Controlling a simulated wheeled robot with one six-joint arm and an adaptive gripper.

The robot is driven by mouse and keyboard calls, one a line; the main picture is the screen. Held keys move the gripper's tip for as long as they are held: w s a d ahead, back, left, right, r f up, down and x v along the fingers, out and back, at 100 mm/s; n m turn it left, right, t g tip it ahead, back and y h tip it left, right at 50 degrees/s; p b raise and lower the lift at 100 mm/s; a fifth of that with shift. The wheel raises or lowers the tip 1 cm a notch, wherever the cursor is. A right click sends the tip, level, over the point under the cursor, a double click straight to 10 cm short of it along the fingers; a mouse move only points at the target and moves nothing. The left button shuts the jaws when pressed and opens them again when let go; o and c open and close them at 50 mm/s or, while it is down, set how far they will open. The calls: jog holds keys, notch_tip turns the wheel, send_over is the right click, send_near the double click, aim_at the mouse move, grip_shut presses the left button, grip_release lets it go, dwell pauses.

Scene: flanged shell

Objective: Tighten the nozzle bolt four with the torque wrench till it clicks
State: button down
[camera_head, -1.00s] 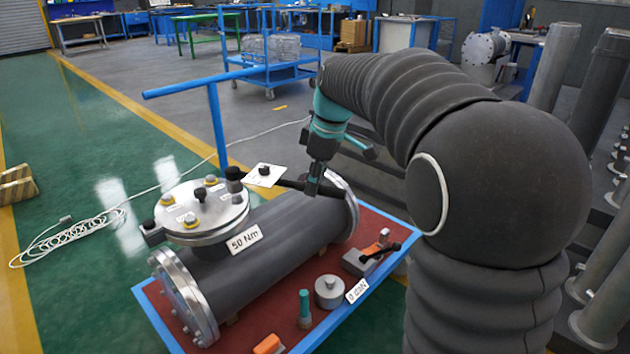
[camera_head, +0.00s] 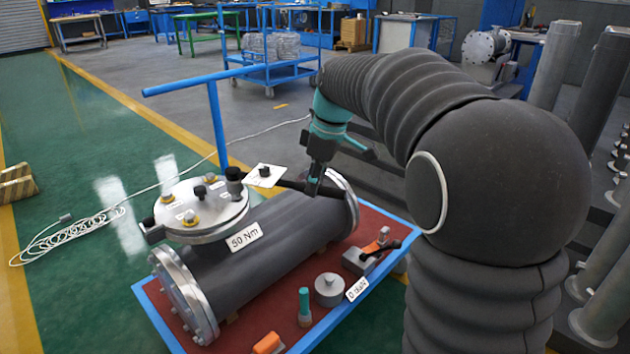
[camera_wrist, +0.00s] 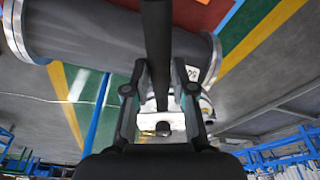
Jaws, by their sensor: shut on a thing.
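The flanged shell (camera_head: 290,236) lies on the red-topped cart, with a "50 Nm" label on its side. Its round nozzle cover (camera_head: 215,213) carries several yellow-marked bolts, one of them the front bolt (camera_head: 190,218); their tags are too small to read. The torque wrench (camera_head: 292,184) is a dark bar reaching from my gripper left to the cover's right edge, where its dark head (camera_head: 234,175) stands over the rim. The bolt under the head is hidden. My gripper (camera_head: 316,186) is shut on the wrench bar. In the wrist view the bar (camera_wrist: 157,45) runs between both fingers (camera_wrist: 160,90).
A grey cylinder (camera_head: 329,289), a green-handled tool (camera_head: 304,306) and an orange-and-grey device (camera_head: 372,252) stand on the cart (camera_head: 398,263). A blue T-shaped post (camera_head: 217,125) rises behind the cover.

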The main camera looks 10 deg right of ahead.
jog(key=shift+b+x, duration=0.6)
jog(key=shift+x, duration=0.3)
jog(key=shift+s, duration=0.25)
jog(key=s+a+m+b, duration=0.2)
jog(key=s+a+m, duration=0.3)
jog(key=s+a, duration=0.1)
jog(key=shift+s+a+f+t+h, duration=0.15)
jog(key=shift+s+a+t+h, duration=0.1)
jog(key=shift+t+h, duration=0.15)
dwell(1.7)
jog(key=shift+d, duration=0.1)
jog(key=shift+w+d+n+p, duration=0.3)
jog(key=shift+w+d, duration=0.2)
jog(key=shift+d, duration=0.15)
jog(key=shift+w, duration=0.1)
dwell(0.4)
